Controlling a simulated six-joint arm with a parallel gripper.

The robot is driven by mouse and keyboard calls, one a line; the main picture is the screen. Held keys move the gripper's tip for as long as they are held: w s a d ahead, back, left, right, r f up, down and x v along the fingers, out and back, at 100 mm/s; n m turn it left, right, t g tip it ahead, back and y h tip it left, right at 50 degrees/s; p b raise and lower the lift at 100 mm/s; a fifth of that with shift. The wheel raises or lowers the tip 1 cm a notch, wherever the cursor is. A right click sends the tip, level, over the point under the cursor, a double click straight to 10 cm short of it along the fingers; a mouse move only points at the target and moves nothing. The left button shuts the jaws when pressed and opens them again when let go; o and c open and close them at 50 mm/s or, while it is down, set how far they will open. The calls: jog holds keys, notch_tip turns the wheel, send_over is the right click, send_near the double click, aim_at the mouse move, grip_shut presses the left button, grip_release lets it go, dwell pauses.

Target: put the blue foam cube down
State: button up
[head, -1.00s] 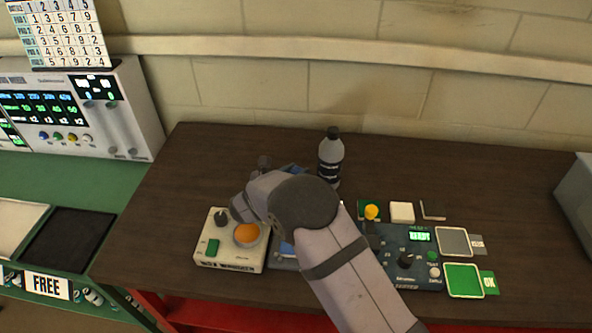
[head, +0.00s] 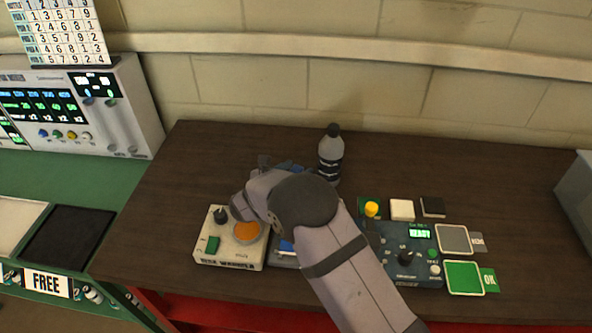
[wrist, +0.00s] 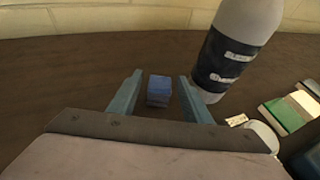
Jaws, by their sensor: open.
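The blue foam cube (wrist: 159,90) shows in the wrist view between the two teal fingers of my gripper (wrist: 160,77). The fingers are open, with a gap on each side of the cube. The cube appears to rest on the dark brown tabletop (wrist: 60,75). In the head view my gripper (head: 279,164) is low over the table, left of the grey bottle, and is partly hidden by my own wrist. A bit of blue shows there, but I cannot tell cube from finger.
A grey bottle with a dark cap (head: 331,155) stands close to the right finger. A cream box with an orange disc (head: 247,231) is nearer the front. A dark control panel (head: 411,243) and several small pads lie to the right. The table's back left is clear.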

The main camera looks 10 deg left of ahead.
jog(key=shift+r, duration=0.2)
jog(key=b+v, duration=0.3)
jog(key=v, duration=0.9)
jog(key=shift+f, duration=0.1)
jog(key=w+d+r+n+y+p, duration=0.2)
jog(key=w+r+n+y+p, duration=0.4)
jog(key=n, duration=0.4)
jog(key=s+d+r+n+g+y+p, duration=0.2)
jog(key=s+d+r+n+p, duration=0.15)
jog(key=n, duration=0.75)
jog(key=s+d+r+n+g+h+p, duration=0.1)
jog(key=s+d+n+g+p, duration=0.35)
jog(key=s+d+n, duration=0.8)
jog(key=s+d+r+n+g+h+p, duration=0.15)
jog(key=s+d+n+g+p, duration=0.25)
jog(key=s+d+n+g, duration=0.75)
notch_tip(320, 180, down, 5)
jog(key=s+a+m+t+b, duration=0.2)
jog(key=s+m+t+b, duration=0.1)
jog(key=m+t+b, duration=0.1)
jog(key=shift+a+t+b, duration=0.4)
jog(key=shift+t+b, duration=0.05)
jog(key=shift+t, duration=0.35)
